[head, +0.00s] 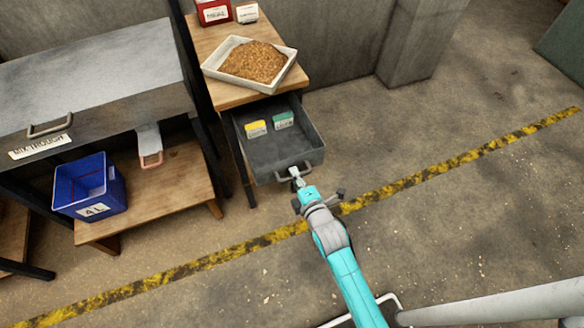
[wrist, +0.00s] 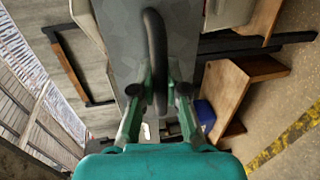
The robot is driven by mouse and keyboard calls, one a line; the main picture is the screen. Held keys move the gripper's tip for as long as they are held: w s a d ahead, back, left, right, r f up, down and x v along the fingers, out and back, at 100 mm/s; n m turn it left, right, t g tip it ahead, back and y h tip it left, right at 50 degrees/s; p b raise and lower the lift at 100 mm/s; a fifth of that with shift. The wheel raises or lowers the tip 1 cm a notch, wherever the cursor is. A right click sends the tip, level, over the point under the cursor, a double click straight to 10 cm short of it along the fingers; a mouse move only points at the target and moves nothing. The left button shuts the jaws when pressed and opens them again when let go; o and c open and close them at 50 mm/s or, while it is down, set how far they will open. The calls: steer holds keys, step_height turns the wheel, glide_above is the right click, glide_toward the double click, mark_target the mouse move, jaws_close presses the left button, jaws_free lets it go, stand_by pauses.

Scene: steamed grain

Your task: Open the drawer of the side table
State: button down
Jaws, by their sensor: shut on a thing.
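The side table (head: 222,93) has a wooden top and dark legs. Its grey drawer (head: 278,158) is pulled out toward me, with its inside showing. A yellow box (head: 256,128) and a green box (head: 283,120) lie in it near the back. The drawer handle (head: 305,167) is a metal bar on the front, and it also shows large in the wrist view (wrist: 154,50). My gripper (head: 298,178) is at this handle. In the wrist view its fingers (wrist: 160,88) are shut on the handle from both sides.
A tray of brown grain (head: 252,62) sits on the side table, with a red box (head: 213,11) and a white box (head: 246,13) behind. The mix trough (head: 90,85) stands left, above a low wooden bench (head: 160,190) with a blue bin (head: 90,187). The floor to the right is clear.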

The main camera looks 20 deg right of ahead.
steer(key=shift+s, duration=0.15)
steer(key=c, duration=1.2)
jaws_free()
steer(key=v, duration=1.2)
steer(key=s+r+m, duration=0.3)
steer(key=s+m, duration=0.3)
steer(key=s, duration=0.2)
steer(key=s+r+m, duration=0.3)
steer(key=s+m, duration=0.3)
steer(key=s, duration=0.3)
steer(key=s+r+m, duration=0.4)
steer(key=s+m, duration=0.2)
steer(key=s, duration=0.3)
steer(key=shift+s+d+g, duration=0.1)
steer(key=shift+s+g, duration=0.15)
steer(key=shift+g, duration=0.15)
